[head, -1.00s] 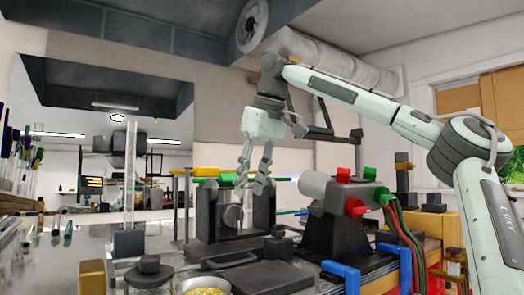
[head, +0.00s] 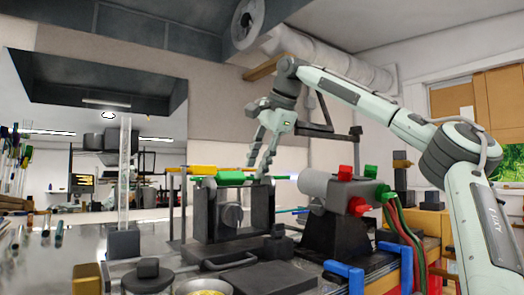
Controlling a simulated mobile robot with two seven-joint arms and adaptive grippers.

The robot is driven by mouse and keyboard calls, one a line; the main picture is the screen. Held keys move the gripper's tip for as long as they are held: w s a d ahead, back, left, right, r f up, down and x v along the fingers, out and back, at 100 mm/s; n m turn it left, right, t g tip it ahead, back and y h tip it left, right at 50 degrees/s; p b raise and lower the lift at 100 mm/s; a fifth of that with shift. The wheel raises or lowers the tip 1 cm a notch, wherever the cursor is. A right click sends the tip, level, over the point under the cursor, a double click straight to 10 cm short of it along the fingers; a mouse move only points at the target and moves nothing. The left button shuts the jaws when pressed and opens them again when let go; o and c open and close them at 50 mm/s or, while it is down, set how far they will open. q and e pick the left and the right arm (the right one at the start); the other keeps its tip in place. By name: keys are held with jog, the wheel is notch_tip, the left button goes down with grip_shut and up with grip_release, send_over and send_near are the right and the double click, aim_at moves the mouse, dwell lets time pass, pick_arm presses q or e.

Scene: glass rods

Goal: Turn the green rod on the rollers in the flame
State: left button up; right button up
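The green rod (head: 231,177) lies level across the top of the black roller stand (head: 208,219), with a yellow rod (head: 202,170) beside its left part. A grey burner (head: 315,184) with red and green knobs stands just right of the stand. A thin pale-blue flame (head: 284,177) shows at its nozzle, near the rod's right end. My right gripper (head: 257,170) is tilted, its fingers apart and its tips at the right part of the green rod. I cannot tell whether a fingertip touches the rod. My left gripper is out of view.
A black lidded pot (head: 148,279), a bowl with yellow bits (head: 206,288) and a dark block (head: 262,277) stand in front of the roller stand. Blue clamps (head: 343,272) are at the front right. A tall glass tube (head: 125,172) rises at the left.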

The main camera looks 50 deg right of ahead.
aim_at(252, 178)
jog(key=shift+x, duration=1.65)
grip_shut()
